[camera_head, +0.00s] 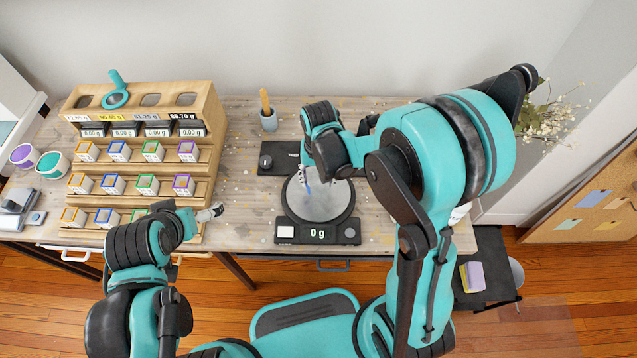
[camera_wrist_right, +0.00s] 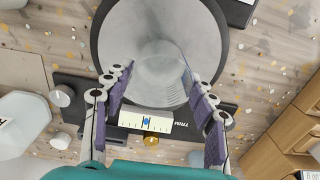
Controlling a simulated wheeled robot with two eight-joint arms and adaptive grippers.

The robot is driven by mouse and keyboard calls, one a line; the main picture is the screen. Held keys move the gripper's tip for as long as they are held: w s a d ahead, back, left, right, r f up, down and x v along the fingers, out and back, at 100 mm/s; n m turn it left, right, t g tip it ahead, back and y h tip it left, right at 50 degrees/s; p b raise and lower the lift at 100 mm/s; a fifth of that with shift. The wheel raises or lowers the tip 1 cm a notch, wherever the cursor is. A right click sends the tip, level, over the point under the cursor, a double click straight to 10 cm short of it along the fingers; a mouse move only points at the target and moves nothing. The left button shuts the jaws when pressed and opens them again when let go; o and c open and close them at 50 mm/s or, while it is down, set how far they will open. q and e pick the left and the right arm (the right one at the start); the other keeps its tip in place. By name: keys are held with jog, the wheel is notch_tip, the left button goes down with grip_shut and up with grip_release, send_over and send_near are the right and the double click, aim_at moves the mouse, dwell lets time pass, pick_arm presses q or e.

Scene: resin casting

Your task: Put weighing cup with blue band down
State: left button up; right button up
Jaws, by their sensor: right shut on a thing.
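My right gripper (camera_head: 303,172) is over the round grey pan of the scale (camera_head: 330,208), whose display reads 0 g. It also shows in the right wrist view (camera_wrist_right: 155,88), with its purple-padded fingers on both sides of a clear cup (camera_wrist_right: 160,65). The gripper is shut on this weighing cup. In the head view the cup is mostly hidden, with only a bit of blue showing below the fingers. I cannot tell whether the cup touches the pan. My left gripper (camera_head: 210,214) is by the rack's front right corner, and its jaw opening is unclear.
A wooden tiered rack (camera_head: 215,115) with several small coloured boxes stands at the left. A grey pot with a wooden stick (camera_head: 268,119) stands behind the scale. Purple and teal cups (camera_head: 53,165) are at the far left. Bare tabletop (camera_head: 245,195) lies between rack and scale.

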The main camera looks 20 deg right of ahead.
pick_arm(q)
jog(key=shift+f, duration=0.45)
pick_arm(e)
jog(key=shift+f, duration=0.8)
pick_arm(q)
jog(key=shift+f, duration=0.1)
pick_arm(e)
jog(key=shift+f, duration=0.1)
jog(key=o, duration=1)
jog(key=shift+f, duration=0.1)
jog(key=shift+o, duration=0.2)
